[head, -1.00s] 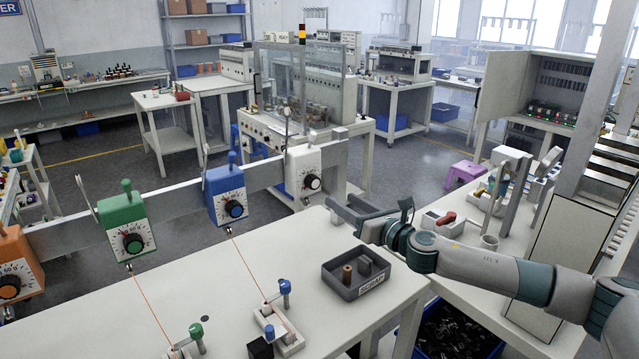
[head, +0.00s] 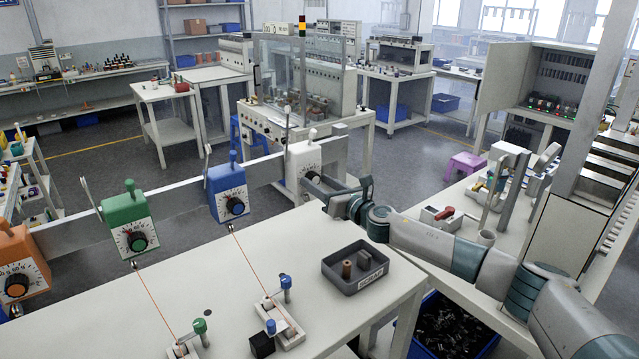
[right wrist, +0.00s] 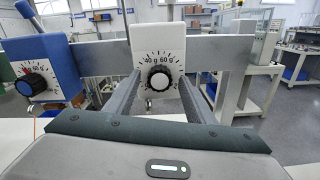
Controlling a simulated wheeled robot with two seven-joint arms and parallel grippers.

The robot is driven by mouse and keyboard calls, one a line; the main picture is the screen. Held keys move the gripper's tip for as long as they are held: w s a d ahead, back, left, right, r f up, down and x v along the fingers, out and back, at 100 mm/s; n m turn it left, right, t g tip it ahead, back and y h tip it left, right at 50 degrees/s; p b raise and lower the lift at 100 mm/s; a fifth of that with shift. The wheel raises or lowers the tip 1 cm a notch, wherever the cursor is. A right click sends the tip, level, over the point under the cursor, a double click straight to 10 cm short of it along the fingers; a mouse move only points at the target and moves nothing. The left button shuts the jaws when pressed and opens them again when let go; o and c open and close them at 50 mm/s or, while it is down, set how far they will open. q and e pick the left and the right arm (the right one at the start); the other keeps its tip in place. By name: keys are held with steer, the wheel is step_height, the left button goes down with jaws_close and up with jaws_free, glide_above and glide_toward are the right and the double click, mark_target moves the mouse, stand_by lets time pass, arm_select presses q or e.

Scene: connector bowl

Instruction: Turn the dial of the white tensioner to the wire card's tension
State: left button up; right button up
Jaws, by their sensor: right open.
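The white tensioner (head: 304,158) hangs at the right end of the metal rail and also shows in the right wrist view (right wrist: 156,42). Its black dial (right wrist: 159,79) has a light centre and a scale around it, with 40 g and 60 g legible at the top. My right gripper (right wrist: 161,77) is open, with one finger on each side of the dial in the wrist view. I cannot tell whether the fingers touch it. In the head view my right gripper (head: 318,188) partly covers the dial. I cannot make out a wire card. My left gripper is not in view.
Blue (head: 227,192), green (head: 127,218) and orange (head: 18,262) tensioners hang along the rail (head: 265,170). Orange wires run from the blue and green ones to table fixtures. A dark scrap tray (head: 357,267) stands on the white table below my right arm.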

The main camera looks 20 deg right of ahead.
steer(key=c, duration=1.1)
steer(key=shift+o, duration=0.2)
